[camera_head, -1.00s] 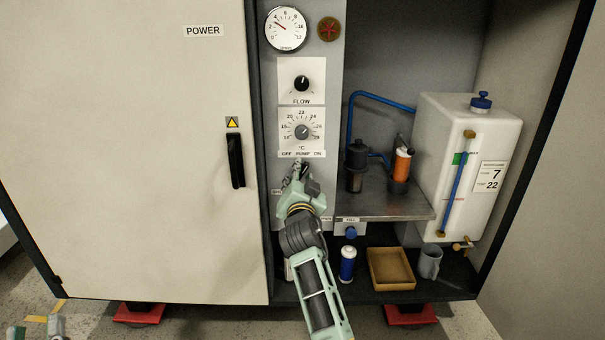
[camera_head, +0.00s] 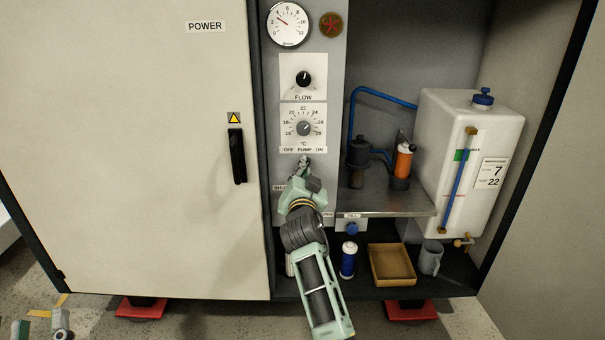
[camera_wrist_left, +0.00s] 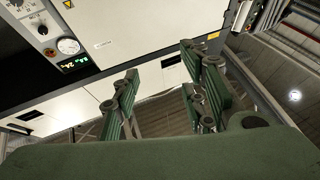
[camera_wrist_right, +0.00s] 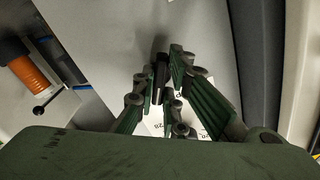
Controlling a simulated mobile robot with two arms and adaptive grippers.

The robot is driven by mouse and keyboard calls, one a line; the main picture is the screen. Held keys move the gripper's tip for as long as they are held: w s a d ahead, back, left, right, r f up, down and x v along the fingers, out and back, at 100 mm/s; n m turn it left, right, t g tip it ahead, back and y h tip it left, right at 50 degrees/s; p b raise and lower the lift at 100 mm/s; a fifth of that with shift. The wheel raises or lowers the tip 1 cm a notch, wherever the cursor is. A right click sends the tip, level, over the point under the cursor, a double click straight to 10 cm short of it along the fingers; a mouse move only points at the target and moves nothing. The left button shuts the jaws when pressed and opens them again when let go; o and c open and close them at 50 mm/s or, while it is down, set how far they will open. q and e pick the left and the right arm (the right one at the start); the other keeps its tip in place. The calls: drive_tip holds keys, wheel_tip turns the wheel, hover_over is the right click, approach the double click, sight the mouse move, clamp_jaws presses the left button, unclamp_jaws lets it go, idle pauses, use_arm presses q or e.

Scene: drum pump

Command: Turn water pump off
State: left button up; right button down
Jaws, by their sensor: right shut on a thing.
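The pump switch sits below the "OFF PUMP ON" label (camera_head: 302,149) on the grey control panel. My right gripper (camera_head: 304,163) is at the switch, just under the label, and hides most of it in the head view. In the right wrist view a dark upright lever (camera_wrist_right: 160,68), which looks like the switch, stands between the fingers of my right gripper (camera_wrist_right: 162,78), which are shut on it. Which way the lever points is hard to tell. My left gripper (camera_wrist_left: 160,75) is open and empty, away from the panel; its arm shows at the head view's lower left.
Above the label are a temperature dial (camera_head: 303,128), a flow knob (camera_head: 304,79) and a gauge (camera_head: 288,23). A metal shelf (camera_head: 385,204) with filters and a white tank (camera_head: 465,150) stand at right. The left cabinet door (camera_head: 130,150) is closed.

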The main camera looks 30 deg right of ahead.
use_arm(q)
wheel_tip(320, 180, down, 12)
drive_tip(key=w+a+g+y+p, duration=0.1)
drive_tip(key=w+g+y+p, duration=0.15)
drive_tip(key=g, duration=0.45)
drive_tip(key=s+a+f+g+y+p, duration=0.2)
drive_tip(key=s+f+g, duration=0.4)
drive_tip(key=f, duration=0.5)
drive_tip(key=shift+s+a+n+g+p, duration=0.3)
drive_tip(key=shift+s+a+g+p, duration=0.1)
drive_tip(key=shift+s+a, duration=0.45)
use_arm(e)
drive_tip(key=shift+s+d+r+n, duration=0.1)
drive_tip(key=shift+n, duration=2.9)
drive_tip(key=shift+d+n, duration=0.1)
drive_tip(key=shift+n, duration=2.9)
use_arm(q)
drive_tip(key=shift+d, duration=0.1)
use_arm(e)
drive_tip(key=c, duration=1.8)
unclamp_jaws()
